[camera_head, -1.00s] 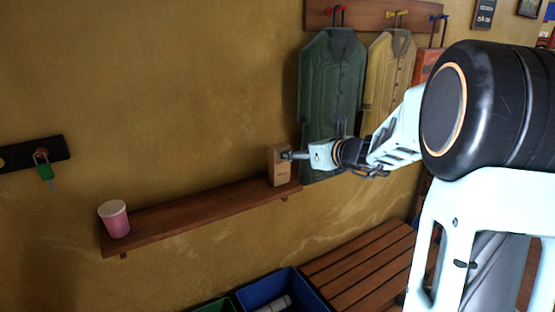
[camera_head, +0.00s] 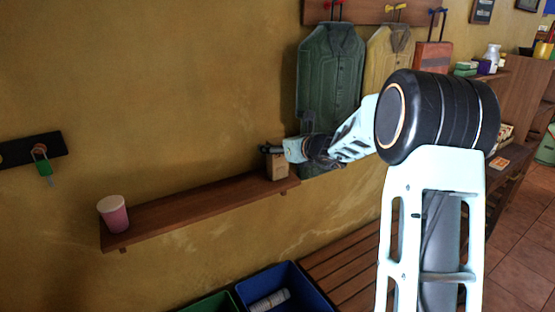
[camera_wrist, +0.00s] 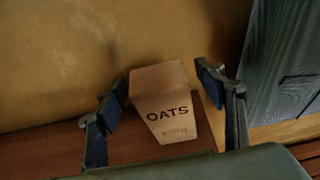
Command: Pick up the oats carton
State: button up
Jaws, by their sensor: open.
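The oats carton (camera_head: 278,168) is a tan box standing upright at the right end of a wooden wall shelf (camera_head: 190,207). In the wrist view the carton (camera_wrist: 164,113) shows its "OATS" lettering and its top. My gripper (camera_head: 270,149) is at the top of the carton in the head view, hiding part of it. In the wrist view my gripper (camera_wrist: 162,88) is open, with one finger on each side of the carton and visible gaps on both sides. The shelf also shows in the wrist view (camera_wrist: 50,150).
A pink cup (camera_head: 114,213) stands at the shelf's left end. A green coat (camera_head: 330,75) hangs right behind the gripper, with a yellow coat (camera_head: 388,65) beside it. Below are a blue bin (camera_head: 310,288) and a slatted bench (camera_head: 350,262).

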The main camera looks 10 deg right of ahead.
jog(key=shift+c, duration=0.5)
jog(key=c, duration=0.9)
jog(key=shift+c, duration=0.2)
jog(key=shift+r, duration=0.1)
